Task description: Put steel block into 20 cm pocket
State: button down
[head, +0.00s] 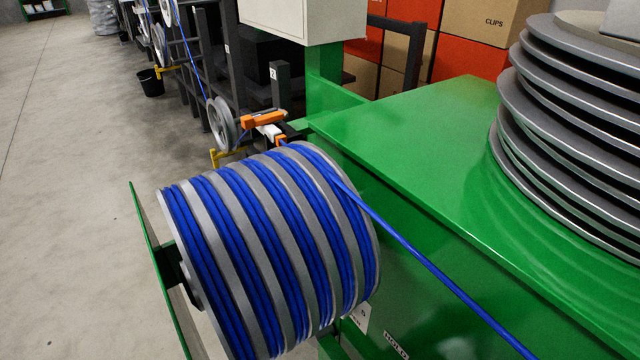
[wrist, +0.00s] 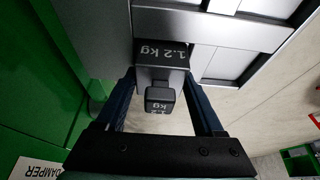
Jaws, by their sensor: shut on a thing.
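The steel block (wrist: 150,51) is grey, marked "1.2 kg", with a small dark knob (wrist: 159,97) that carries the same marking. It shows in the middle of the wrist view. My gripper (wrist: 160,76) has its two dark fingers on either side of the block and is shut on it. The block's far end meets or overlaps a grey metal structure (wrist: 105,30) in the picture; I cannot tell whether they touch. No marking identifies the 20 cm pocket. My gripper and the block do not show in the head view.
A drum wound with blue cable (head: 265,250) stands beside a green machine (head: 420,125). Grey stacked discs (head: 560,150) are at right. A blue cable (head: 430,265) runs across the machine's side. A "DAMPER" label (wrist: 38,168) is lower left in the wrist view. Floor at left is clear.

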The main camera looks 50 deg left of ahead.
jog(key=shift+c, duration=2.2)
grip_release()
jog(key=shift+f, duration=0.1)
jog(key=o, duration=0.4)
jog(key=shift+o, duration=0.2)
jog(key=shift+w, duration=0.1)
jog(key=shift+w+r, duration=0.1)
jog(key=shift+r, duration=0.25)
jog(key=p+v, duration=0.3)
jog(key=v, duration=0.8)
jog(key=shift+s+d+r, duration=0.15)
jog(key=shift+s+r, duration=0.05)
jog(key=shift+r, duration=0.1)
